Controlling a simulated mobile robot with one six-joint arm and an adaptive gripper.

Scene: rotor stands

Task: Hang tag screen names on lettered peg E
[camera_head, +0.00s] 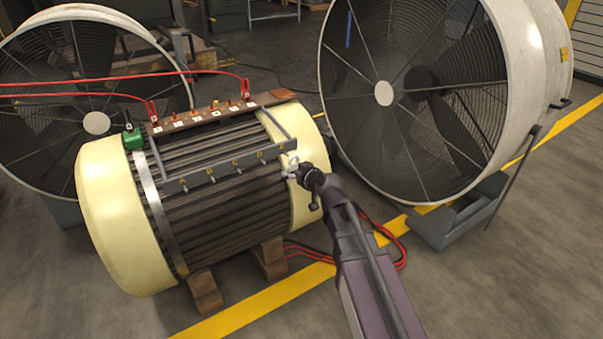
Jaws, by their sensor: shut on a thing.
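A grey rail (222,168) with a row of lettered pegs runs across the side of a cream and dark ribbed motor (110,205). Letters A to D can be made out; the right end, where E would sit, is partly covered. My gripper (302,171) is at the right end of this rail, in front of the motor's cream end band. It is shut on a small pale tag (292,159). The tag is close to the rail's end; I cannot tell whether it touches a peg. Its writing is too small to read.
A brown terminal board (215,114) with white labels and red cables (90,78) tops the motor, with a green fitting (132,138) at its left. A large fan (440,95) stands close at right, another (70,110) behind left. Open floor (510,280) lies front right.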

